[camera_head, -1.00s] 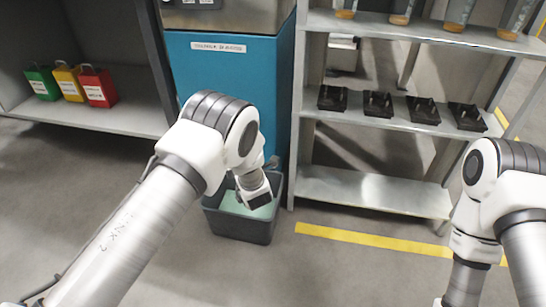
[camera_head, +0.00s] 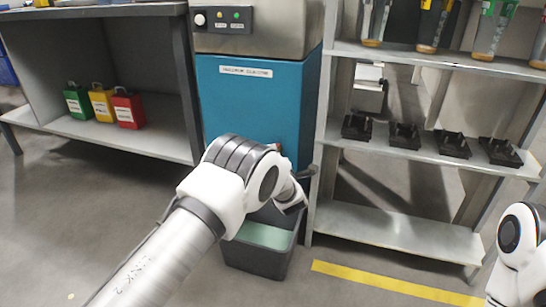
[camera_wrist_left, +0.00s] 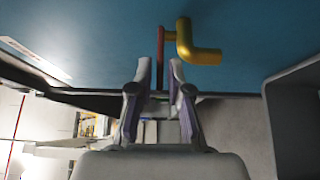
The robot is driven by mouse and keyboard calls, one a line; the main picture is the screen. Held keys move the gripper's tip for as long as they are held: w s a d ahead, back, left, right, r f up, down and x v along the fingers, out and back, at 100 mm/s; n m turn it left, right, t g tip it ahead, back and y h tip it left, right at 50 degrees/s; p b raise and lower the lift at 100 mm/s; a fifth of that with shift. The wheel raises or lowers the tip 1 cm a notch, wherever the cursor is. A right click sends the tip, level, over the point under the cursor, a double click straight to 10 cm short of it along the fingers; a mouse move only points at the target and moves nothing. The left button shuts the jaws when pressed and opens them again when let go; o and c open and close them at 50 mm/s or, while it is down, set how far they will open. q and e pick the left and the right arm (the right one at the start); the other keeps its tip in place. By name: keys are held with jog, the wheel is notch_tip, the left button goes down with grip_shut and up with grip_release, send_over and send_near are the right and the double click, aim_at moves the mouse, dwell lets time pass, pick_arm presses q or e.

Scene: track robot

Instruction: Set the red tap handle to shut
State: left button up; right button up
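The red tap handle (camera_wrist_left: 160,45) shows in the left wrist view as a thin red bar beside the brass tap (camera_wrist_left: 204,56), on the blue cabinet front. The bar points down the picture, between my left gripper's fingertips. My left gripper (camera_wrist_left: 160,68) is open, with a finger on each side of the bar and gaps visible; contact cannot be made out. In the head view my left arm hides most of the tap area on the blue cabinet (camera_head: 255,105). My right gripper is out of view; only part of that arm shows at the right edge.
A grey bin (camera_head: 262,262) with pale green contents stands on the floor below the cabinet. A metal shelf (camera_head: 400,225) with black trays (camera_head: 404,136) is close on the right. Red (camera_head: 128,110), yellow (camera_head: 101,103) and green (camera_head: 77,101) containers sit on the left shelf.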

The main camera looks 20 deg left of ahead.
pick_arm(q)
grip_shut()
